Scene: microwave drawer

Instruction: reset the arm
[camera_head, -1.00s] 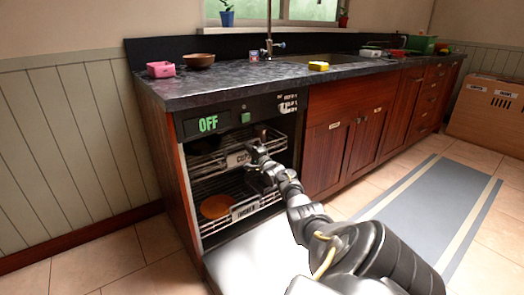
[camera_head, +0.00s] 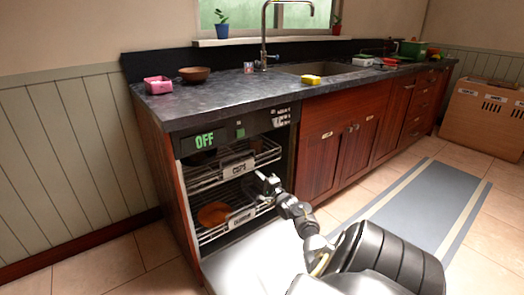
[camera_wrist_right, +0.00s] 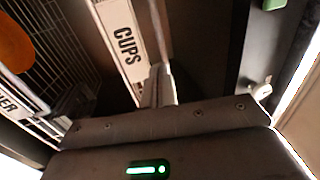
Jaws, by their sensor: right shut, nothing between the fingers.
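My right gripper (camera_head: 262,182) is in front of the open dishwasher, just below and right of the upper rack's CUPS label (camera_head: 238,166) in the head view. Its fingers (camera_wrist_right: 158,86) are shut and empty in the wrist view, close to the CUPS label (camera_wrist_right: 124,45); I cannot tell if they touch the rack. My right arm (camera_head: 305,225) reaches in from the lower right. My left gripper is not in view.
The dishwasher door (camera_head: 250,265) lies open beneath my arm. The lower rack (camera_head: 235,232) holds an orange plate (camera_head: 213,213). The counter (camera_head: 225,100) above carries a pink container (camera_head: 158,85), a brown bowl (camera_head: 195,74) and a yellow sponge (camera_head: 310,79).

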